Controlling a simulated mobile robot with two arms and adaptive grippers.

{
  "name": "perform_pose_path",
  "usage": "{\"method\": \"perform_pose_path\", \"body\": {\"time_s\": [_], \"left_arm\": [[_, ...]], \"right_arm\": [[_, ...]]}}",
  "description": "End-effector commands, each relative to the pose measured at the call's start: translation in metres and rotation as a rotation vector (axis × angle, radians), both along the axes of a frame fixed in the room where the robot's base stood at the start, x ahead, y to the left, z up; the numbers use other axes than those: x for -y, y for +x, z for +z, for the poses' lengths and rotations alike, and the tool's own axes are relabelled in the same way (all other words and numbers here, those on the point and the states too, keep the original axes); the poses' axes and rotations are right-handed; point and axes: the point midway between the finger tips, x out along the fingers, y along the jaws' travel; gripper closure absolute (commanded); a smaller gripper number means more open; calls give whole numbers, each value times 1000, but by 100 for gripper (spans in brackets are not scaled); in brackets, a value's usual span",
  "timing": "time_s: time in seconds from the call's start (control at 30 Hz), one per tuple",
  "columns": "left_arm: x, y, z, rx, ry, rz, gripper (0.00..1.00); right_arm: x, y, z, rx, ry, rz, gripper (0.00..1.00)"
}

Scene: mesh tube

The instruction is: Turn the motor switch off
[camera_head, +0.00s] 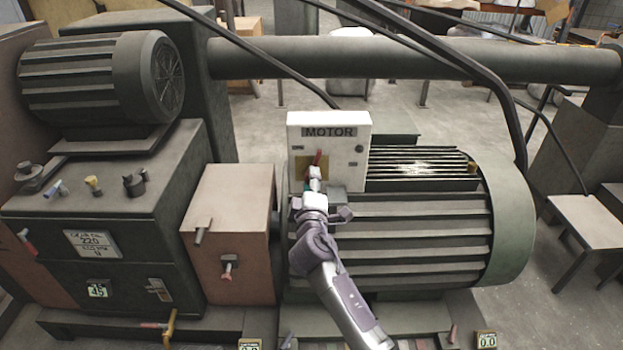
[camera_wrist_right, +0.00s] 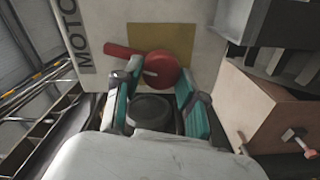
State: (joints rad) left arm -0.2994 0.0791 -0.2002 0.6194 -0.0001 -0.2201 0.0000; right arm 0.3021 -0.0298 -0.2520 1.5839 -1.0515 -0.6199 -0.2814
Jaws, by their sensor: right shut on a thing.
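The lever points to the left in the wrist view. My left gripper is not in view.
A brown box (camera_head: 232,235) with a small lever and a dark control cabinet (camera_head: 130,215) stand to the left. A thick pipe (camera_head: 420,58) and black cables cross above.

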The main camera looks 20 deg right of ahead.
Motion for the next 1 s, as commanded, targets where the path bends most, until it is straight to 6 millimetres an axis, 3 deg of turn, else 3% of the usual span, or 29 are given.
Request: {"method": "perform_pose_path", "body": {"time_s": [0.4,1.0], "left_arm": [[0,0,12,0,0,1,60],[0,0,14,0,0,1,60]], "right_arm": [[0,0,1,-65,-231,0,94],[0,0,-1,-80,-284,1,94]]}}
